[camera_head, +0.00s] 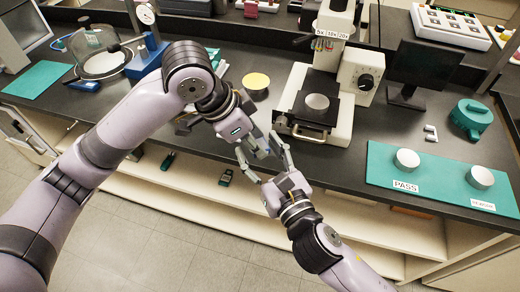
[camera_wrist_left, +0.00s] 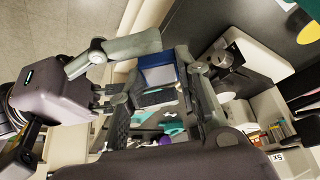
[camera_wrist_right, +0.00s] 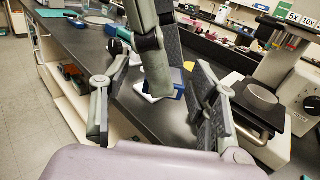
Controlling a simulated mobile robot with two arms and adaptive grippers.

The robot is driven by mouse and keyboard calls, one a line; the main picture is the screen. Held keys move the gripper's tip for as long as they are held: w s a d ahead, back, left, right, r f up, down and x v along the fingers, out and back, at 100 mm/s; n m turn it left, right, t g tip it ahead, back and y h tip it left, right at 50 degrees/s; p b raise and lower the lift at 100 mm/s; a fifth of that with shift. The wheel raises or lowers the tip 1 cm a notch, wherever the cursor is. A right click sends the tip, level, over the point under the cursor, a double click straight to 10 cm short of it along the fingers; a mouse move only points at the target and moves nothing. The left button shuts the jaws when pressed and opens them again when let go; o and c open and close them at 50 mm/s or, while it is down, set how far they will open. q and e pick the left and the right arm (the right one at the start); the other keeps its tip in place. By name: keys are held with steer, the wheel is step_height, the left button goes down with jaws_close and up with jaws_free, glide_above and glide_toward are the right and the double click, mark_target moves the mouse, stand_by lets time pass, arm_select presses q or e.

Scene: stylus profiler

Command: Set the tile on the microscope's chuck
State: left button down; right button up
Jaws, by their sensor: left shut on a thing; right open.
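The tile, a small blue-and-white piece, is held by my left gripper (camera_head: 265,158). It shows between the fingers in the left wrist view (camera_wrist_left: 158,74) and, partly covered by a finger, in the right wrist view (camera_wrist_right: 163,86). In the head view it is mostly hidden among the fingers. My right gripper (camera_head: 277,170) is open, facing the left one close by; its fingers (camera_wrist_right: 155,110) stand either side of the tile. The microscope's chuck, a grey disc (camera_head: 317,101), lies on the black stage, right of and behind both grippers; it also shows in the right wrist view (camera_wrist_right: 262,93).
The microscope (camera_head: 347,95) stands at the back of the black bench. A yellow disc (camera_head: 256,81) lies left of it. At right are a dark monitor (camera_head: 414,66), a teal mat (camera_head: 440,190) with discs, and a teal device (camera_head: 471,115). Bench between grippers and stage looks clear.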

steer(key=shift+s+a, duration=0.1)
steer(key=c, duration=1.1)
arm_select(q)
steer(key=c, duration=1.5)
jaws_free()
steer(key=shift+d, duration=0.1)
steer(key=shift+c, duration=0.2)
arm_select(e)
steer(key=shift+c, duration=0.6)
arm_select(q)
steer(key=o, duration=0.4)
steer(key=shift+o, duration=0.2)
steer(key=shift+r, duration=0.1)
